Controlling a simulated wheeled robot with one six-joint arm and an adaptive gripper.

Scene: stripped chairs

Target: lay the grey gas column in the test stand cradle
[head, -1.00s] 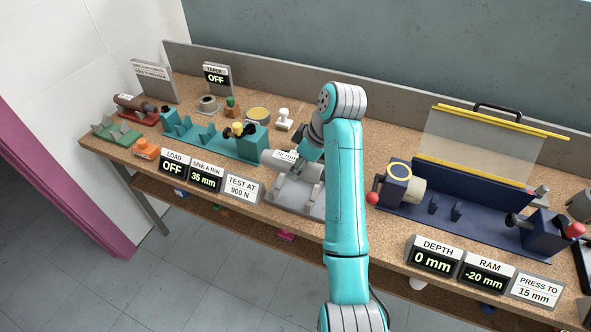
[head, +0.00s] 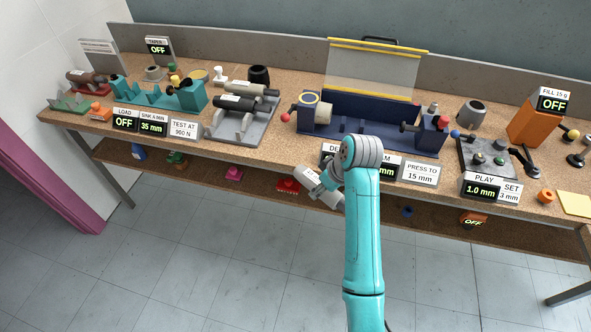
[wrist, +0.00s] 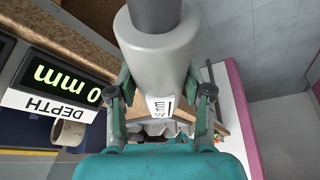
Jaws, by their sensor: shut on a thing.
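The grey gas column (head: 312,181) is in my gripper, in front of the bench's front edge and tilted down to the right. In the wrist view the column (wrist: 158,48) is a light grey tube with a white label and a darker, thinner rod at the far end. My gripper (wrist: 161,95) is shut around it, a finger on each side; the wrist hides part of it in the head view. The teal test stand (head: 150,97) is at the left of the bench, well left of my gripper. Its cradle (head: 128,88) has upright teal forks and looks empty.
Display signs (head: 125,121) line the bench's front edge. A lower shelf (head: 225,177) holds small items. The floor in front is clear.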

